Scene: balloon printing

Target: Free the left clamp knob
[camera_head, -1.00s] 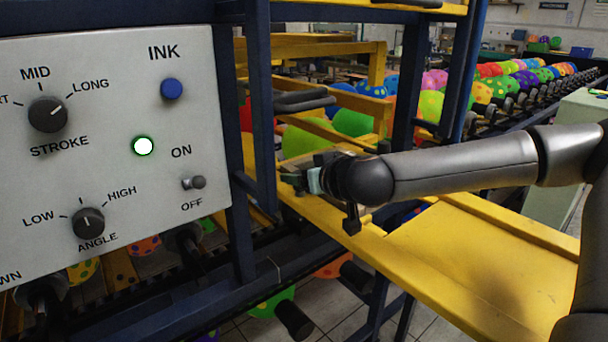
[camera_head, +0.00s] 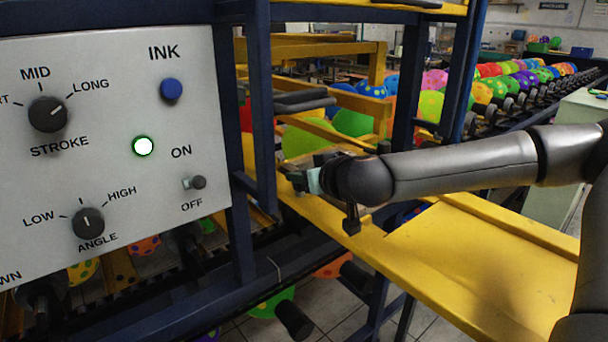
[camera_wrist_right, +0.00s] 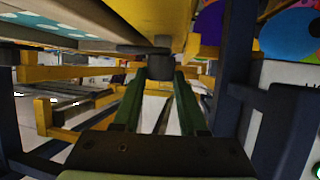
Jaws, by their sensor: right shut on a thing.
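In the right wrist view a dark round clamp knob (camera_wrist_right: 160,66) hangs under a pale panel, on a short stem. My right gripper (camera_wrist_right: 160,78) has its two green fingers on either side of the knob, shut on its lower part. I cannot tell from the marks whether the knob is turned. In the head view my right gripper (camera_head: 302,181) is beside the yellow rail, mostly hidden behind my own wrist, and the knob is hidden there. My left gripper is not in view.
A grey control panel (camera_head: 120,180) with dials and a lit green lamp (camera_head: 143,146) stands at the left. Blue posts (camera_head: 263,110) and a yellow rail (camera_head: 480,250) frame the gripper closely. Balloons (camera_head: 500,85) sit on a conveyor behind.

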